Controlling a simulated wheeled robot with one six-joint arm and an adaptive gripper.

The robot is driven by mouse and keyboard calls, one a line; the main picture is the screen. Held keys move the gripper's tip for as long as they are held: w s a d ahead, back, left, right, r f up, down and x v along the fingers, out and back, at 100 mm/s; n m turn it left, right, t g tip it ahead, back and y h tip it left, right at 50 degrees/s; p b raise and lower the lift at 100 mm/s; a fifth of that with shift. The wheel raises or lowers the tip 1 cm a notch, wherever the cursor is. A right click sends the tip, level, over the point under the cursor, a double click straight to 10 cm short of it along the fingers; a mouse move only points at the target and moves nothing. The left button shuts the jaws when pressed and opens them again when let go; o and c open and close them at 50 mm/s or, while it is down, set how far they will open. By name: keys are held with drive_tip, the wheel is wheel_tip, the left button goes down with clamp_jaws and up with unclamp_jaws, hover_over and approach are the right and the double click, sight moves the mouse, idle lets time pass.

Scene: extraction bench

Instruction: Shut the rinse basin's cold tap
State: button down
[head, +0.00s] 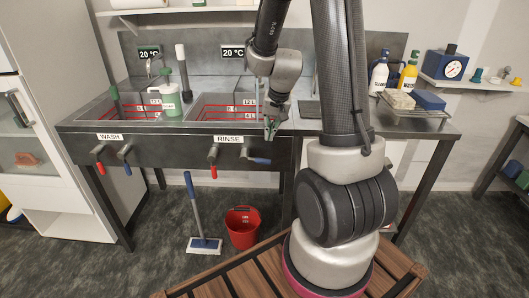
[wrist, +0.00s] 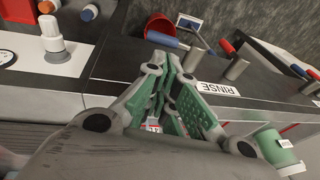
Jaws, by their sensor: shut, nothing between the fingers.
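The rinse basin's cold tap (head: 259,161) has a blue lever on a grey stem, on the bench front right of the RINSE label (head: 228,139). Its lever lies nearly level, pointing right, while the red tap beside it (head: 213,168) hangs down. In the wrist view the blue lever (wrist: 166,40) shows beyond my fingers, with its grey stem (wrist: 194,59) to the right. My gripper (head: 271,130) is shut and empty, pointing down above the bench's front edge, above the tap and apart from it. It also fills the middle of the wrist view (wrist: 168,88).
The rinse basin (head: 195,107) lies behind and left of my gripper. The wash taps (head: 125,157) hang further left. A red bucket (head: 242,228) and a mop (head: 204,245) stand on the floor below.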

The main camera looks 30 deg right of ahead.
drive_tip(key=x, duration=1)
